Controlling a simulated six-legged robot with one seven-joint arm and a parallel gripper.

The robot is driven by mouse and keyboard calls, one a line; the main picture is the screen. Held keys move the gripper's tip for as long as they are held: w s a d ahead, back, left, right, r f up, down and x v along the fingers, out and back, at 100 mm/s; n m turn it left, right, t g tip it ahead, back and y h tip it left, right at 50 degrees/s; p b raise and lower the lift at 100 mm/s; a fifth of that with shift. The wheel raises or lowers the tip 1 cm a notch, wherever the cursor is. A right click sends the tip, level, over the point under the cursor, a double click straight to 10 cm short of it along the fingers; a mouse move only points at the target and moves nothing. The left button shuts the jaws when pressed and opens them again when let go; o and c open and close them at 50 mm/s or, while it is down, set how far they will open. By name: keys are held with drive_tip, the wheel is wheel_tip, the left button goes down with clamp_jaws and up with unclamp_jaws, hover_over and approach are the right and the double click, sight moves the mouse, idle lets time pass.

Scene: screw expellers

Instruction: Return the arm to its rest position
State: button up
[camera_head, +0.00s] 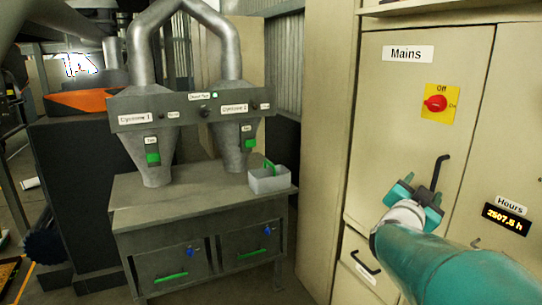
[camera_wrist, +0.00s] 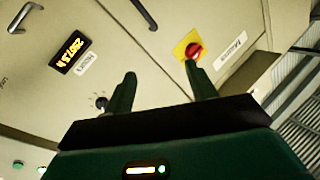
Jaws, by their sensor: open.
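My gripper (camera_head: 414,193) is at the right of the head view, at the end of my teal arm, in front of the beige Mains cabinet (camera_head: 392,95). In the wrist view its two dark green fingers (camera_wrist: 160,92) stand apart with nothing between them. A black door handle (camera_head: 441,172) shows just beyond the gripper in the head view; I cannot tell whether they touch there. In the wrist view a handle (camera_wrist: 145,14) appears beyond the fingertips, apart from them. The red rotary switch (camera_head: 436,103) on its yellow plate is above the gripper.
An hours display (camera_head: 507,219) is on the cabinet at the right. A drawer with a black handle (camera_head: 366,263) is below the gripper. A grey bench (camera_head: 140,205) with two cyclones and a small grey box (camera_head: 268,182) stands at the left.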

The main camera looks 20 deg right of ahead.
drive_tip(key=a+f+n+t+y, duration=0.1)
drive_tip(key=a+f+n+y, duration=0.1)
drive_tip(key=a+n+y, duration=0.45)
drive_tip(key=w+a+f+n+t+y, duration=0.1)
drive_tip(key=a+f+y, duration=0.2)
drive_tip(key=a, duration=0.7)
drive_tip(key=a+f+n+y, duration=0.2)
drive_tip(key=a+n+y, duration=0.25)
drive_tip(key=a, duration=0.45)
drive_tip(key=s+a+f+n+g+y, duration=0.1)
drive_tip(key=s+a+f+n+g, duration=0.1)
drive_tip(key=s, duration=0.5)
drive_tip(key=s+a+f+n+g+y, duration=0.1)
drive_tip(key=s+a+f+n+g, duration=0.1)
drive_tip(key=s+a+f+g, duration=0.2)
drive_tip(key=s+a+f, duration=0.2)
drive_tip(key=s, duration=0.2)
drive_tip(key=shift+s+a+f+g, duration=0.15)
drive_tip(key=shift+a+f+g, duration=0.05)
drive_tip(key=shift+a+g, duration=0.2)
drive_tip(key=c, duration=0.4)
drive_tip(key=shift+d, duration=0.1)
drive_tip(key=shift+c, duration=0.3)
drive_tip(key=shift+d, duration=0.1)
